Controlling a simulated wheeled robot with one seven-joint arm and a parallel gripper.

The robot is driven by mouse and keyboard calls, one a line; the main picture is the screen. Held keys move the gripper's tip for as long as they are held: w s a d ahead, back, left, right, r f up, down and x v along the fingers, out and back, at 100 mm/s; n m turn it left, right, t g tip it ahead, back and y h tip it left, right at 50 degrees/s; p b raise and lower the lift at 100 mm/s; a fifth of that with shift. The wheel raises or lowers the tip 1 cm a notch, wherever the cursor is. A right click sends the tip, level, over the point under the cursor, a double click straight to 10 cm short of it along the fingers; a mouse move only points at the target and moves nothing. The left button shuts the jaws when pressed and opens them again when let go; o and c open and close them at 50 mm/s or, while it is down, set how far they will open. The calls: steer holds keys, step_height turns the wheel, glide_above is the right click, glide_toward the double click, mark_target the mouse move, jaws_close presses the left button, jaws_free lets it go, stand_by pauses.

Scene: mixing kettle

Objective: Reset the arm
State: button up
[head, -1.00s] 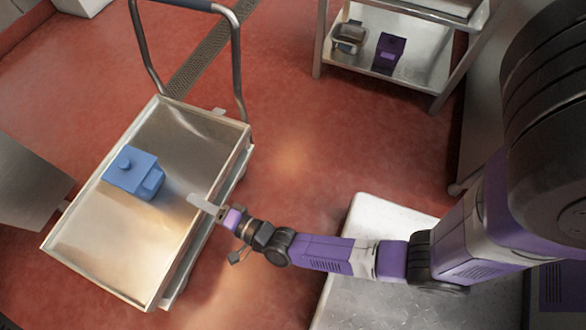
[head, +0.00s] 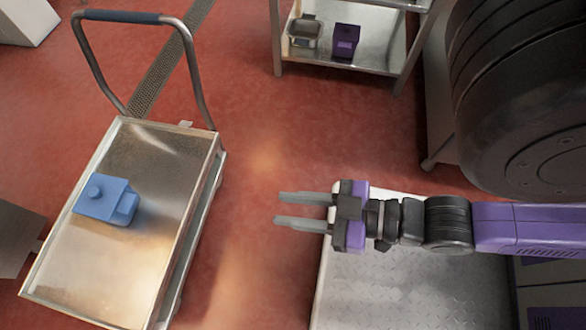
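My gripper (head: 278,208) is in the head view, right of the middle. Its two grey fingers point left and stand apart with nothing between them. It hangs over the red floor and the left edge of the metal plate. The blue container (head: 107,200) sits on the steel cart (head: 125,265) at the left, well apart from my gripper. My arm reaches in from the right side of the picture.
A steel shelf (head: 352,74) at the top holds a purple container (head: 345,40) and a metal pan (head: 305,31). A diamond-plate metal surface (head: 415,290) lies below my arm. Red floor (head: 255,250) is clear between cart and gripper. The cart has a tall handle (head: 200,75).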

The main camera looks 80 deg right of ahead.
steer(key=shift+s+r, duration=0.1)
steer(key=shift+r, duration=0.15)
step_height(320, 180, up, 31)
steer(key=p, duration=3.1)
steer(key=shift+d, duration=0.1)
